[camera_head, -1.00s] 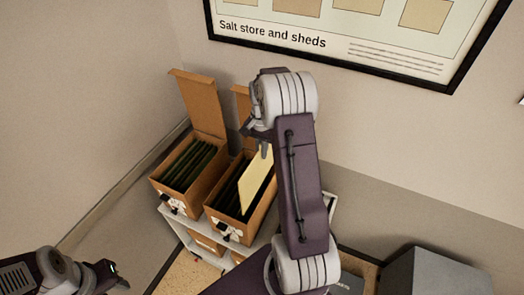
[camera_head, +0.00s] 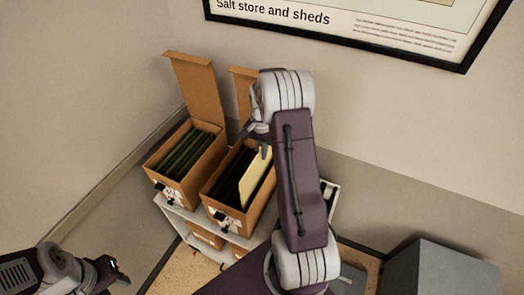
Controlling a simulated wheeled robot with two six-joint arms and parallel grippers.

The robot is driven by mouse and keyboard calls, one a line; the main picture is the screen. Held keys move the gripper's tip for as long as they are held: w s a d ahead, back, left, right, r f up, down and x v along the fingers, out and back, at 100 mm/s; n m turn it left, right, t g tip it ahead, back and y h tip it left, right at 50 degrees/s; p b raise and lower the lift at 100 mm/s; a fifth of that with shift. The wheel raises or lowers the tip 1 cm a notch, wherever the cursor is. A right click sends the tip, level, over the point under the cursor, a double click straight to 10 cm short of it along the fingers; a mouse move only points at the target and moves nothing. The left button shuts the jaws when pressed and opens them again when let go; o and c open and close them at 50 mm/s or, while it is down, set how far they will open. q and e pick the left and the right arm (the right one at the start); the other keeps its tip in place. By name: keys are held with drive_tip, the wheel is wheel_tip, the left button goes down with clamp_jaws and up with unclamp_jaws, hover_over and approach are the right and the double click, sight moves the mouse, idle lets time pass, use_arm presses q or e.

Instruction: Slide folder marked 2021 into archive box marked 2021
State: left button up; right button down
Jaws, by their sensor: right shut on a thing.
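A cream folder (camera_head: 254,182) stands upright, its lower part inside the right-hand open cardboard archive box (camera_head: 232,216), among dark folders. My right gripper (camera_head: 263,151) is at the folder's top edge and shut on it; my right arm covers part of that box's right side. A second open archive box (camera_head: 171,186) with dark green folders stands to the left. The labels on the box fronts are too small to read. My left gripper (camera_head: 120,277) is low at the left, away from the boxes; its jaws are too unclear to judge.
Both boxes stand on a white shelf unit (camera_head: 190,219) with more boxes on a lower level. Their lids (camera_head: 196,82) stand up at the back. A grey cabinet (camera_head: 440,270) is at the lower right. A wall and framed poster (camera_head: 350,30) are behind.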

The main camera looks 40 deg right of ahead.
sight(262, 167)
drive_tip(key=shift+f+b, duration=4.95)
drive_tip(key=shift+f, duration=3.05)
drive_tip(key=c, duration=1.5)
unclamp_jaws()
drive_tip(key=shift+r+p, duration=0.6)
wheel_tip(262, 167, up, 6)
drive_tip(key=p, duration=0.5)
